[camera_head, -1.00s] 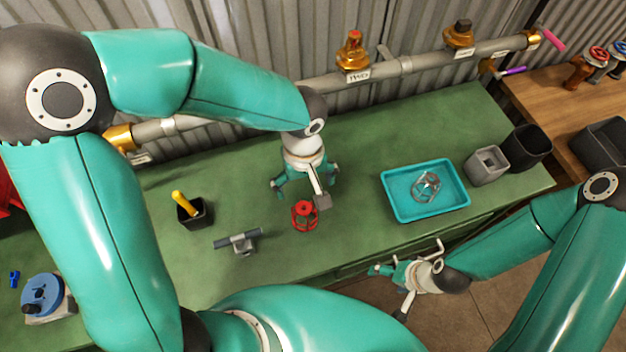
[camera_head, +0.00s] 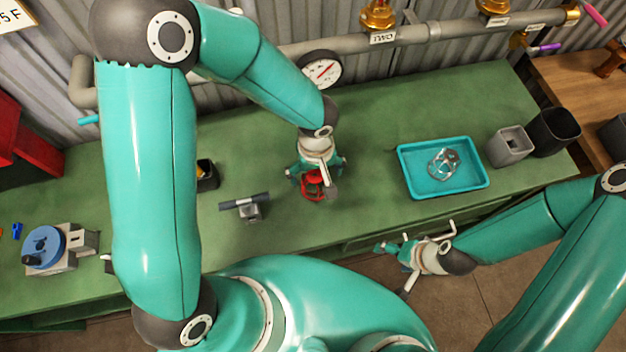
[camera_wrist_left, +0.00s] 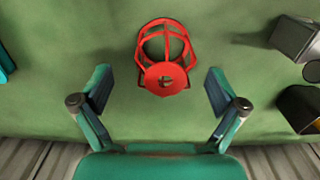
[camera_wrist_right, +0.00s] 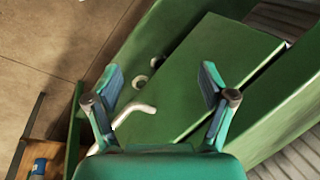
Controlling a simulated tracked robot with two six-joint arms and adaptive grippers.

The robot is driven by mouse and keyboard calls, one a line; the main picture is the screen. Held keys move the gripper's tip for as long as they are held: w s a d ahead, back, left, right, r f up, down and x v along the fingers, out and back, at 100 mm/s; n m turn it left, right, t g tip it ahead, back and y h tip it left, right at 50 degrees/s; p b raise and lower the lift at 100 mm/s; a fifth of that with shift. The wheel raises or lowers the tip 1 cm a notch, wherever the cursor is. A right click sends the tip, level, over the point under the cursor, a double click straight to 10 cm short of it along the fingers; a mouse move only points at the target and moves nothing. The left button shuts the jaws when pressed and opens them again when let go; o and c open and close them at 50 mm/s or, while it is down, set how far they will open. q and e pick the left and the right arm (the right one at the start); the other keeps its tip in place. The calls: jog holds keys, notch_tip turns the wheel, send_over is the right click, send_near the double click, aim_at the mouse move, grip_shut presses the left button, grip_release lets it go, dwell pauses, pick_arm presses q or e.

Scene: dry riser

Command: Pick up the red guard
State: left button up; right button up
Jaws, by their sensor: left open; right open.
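The red guard (camera_head: 313,186) is a small open cage with a round holed plate, on the green bench top (camera_head: 370,220). In the left wrist view the red guard (camera_wrist_left: 165,62) lies ahead of and between the fingers, with a gap on both sides. My left gripper (camera_head: 316,172) is open above the guard and partly hides it in the head view; its fingers also show in the left wrist view (camera_wrist_left: 160,92). My right gripper (camera_head: 402,262) is open and empty, off the bench's front edge; it also shows in the right wrist view (camera_wrist_right: 163,85).
A teal tray (camera_head: 410,190) with a grey guard (camera_head: 443,164) in it is right of my left gripper. A grey clamp-like piece (camera_head: 249,209) and a black cup (camera_head: 208,180) stand to the left. Grey (camera_head: 511,146) and black bins (camera_head: 554,131) stand far right. A pipe (camera_head: 455,27) runs behind.

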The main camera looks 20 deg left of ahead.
pick_arm(q)
notch_tip(320, 180, down, 4)
jog(key=shift+s+a+f+b, duration=0.15)
jog(key=shift+f+b, duration=0.05)
jog(key=shift+b, duration=0.65)
jog(key=shift+s, duration=0.1)
jog(key=shift+c, duration=0.2)
jog(key=c, duration=1.3)
